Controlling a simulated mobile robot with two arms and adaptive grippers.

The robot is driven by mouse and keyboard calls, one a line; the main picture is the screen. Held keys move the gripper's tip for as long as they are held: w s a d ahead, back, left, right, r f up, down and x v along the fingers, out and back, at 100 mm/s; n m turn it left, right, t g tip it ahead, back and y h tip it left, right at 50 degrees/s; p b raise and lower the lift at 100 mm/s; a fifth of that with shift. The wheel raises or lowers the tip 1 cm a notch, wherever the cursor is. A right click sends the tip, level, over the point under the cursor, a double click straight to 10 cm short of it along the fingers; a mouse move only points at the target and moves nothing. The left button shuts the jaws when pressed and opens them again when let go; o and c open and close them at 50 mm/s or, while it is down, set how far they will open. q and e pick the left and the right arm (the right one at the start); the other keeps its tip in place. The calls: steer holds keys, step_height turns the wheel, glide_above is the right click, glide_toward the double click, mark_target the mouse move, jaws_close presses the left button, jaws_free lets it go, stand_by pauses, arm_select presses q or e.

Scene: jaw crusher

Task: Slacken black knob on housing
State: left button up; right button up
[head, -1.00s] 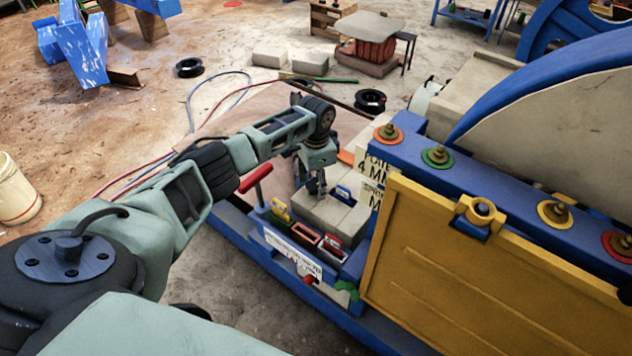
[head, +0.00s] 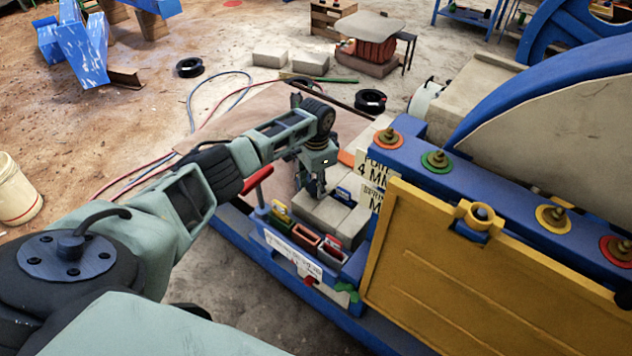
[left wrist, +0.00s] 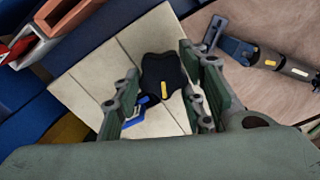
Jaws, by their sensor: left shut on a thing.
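The black knob (left wrist: 163,76) has a lobed outline and a yellow mark. In the left wrist view it sits over the pale blocks of the housing, between the fingers of my left gripper (left wrist: 160,92). The gripper is shut on the knob. In the head view my left gripper (head: 318,190) points down over the pale block housing (head: 328,214), beside the yellow panel. The knob itself is hidden there by the fingers. My right gripper is not in view.
A blue clip-like piece (left wrist: 138,108) lies close beside the knob. Small coloured bins (head: 305,238) and a red-handled lever (head: 256,179) stand in front of the housing. The yellow panel (head: 450,270) and blue frame (head: 505,195) bound the right side.

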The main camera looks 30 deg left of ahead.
arm_select(q)
steer(key=n+p, duration=0.2)
steer(key=n, duration=0.1)
steer(key=shift+d+r, duration=0.1)
steer(key=shift+d, duration=0.1)
steer(key=n+p, duration=0.2)
steer(key=n, duration=0.3)
steer(key=n+p, duration=0.1)
steer(key=n, duration=0.3)
steer(key=shift+w, duration=0.15)
steer(key=shift+w+n+p, duration=0.15)
steer(key=shift+n+p, duration=0.25)
steer(key=shift+n, duration=1.7)
steer(key=shift+a, duration=0.1)
steer(key=o, duration=1.1)
